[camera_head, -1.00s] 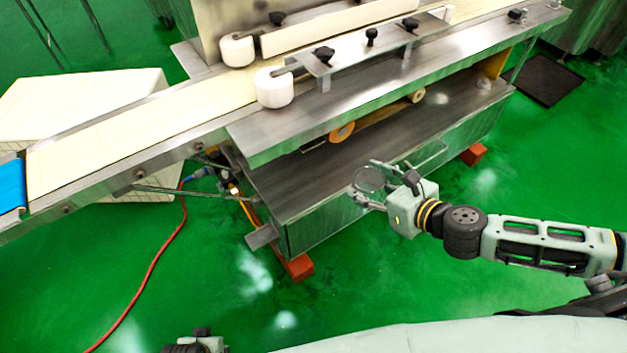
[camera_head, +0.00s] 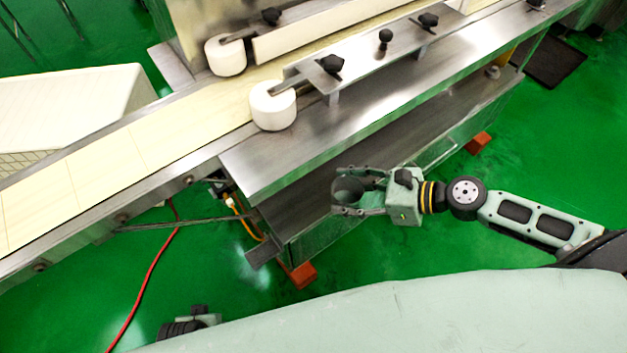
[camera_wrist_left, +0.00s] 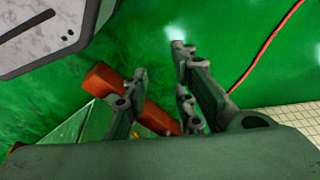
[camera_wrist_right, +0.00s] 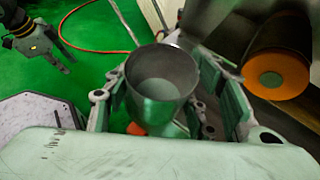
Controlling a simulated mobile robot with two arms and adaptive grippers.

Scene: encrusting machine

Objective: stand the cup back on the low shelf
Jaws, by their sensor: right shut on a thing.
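The cup (camera_head: 347,190) is a grey metal cup with an open top. My right gripper (camera_head: 352,192) is shut on it, and the cup looks roughly upright. In the right wrist view the cup (camera_wrist_right: 162,82) sits between the two fingers. In the head view the cup overlaps the front of the low shelf (camera_head: 300,205), the metal surface under the conveyor; whether it touches the shelf I cannot tell. My left gripper shows in the left wrist view (camera_wrist_left: 158,75) with its fingers apart and nothing between them. It also shows in the right wrist view (camera_wrist_right: 68,58).
The upper steel ledge (camera_head: 300,150) of the machine overhangs the low shelf. An orange-ended roller (camera_wrist_right: 272,80) hangs under it. A red cable (camera_head: 150,270) runs over the green floor. An orange foot block (camera_head: 302,274) stands at the shelf's front corner.

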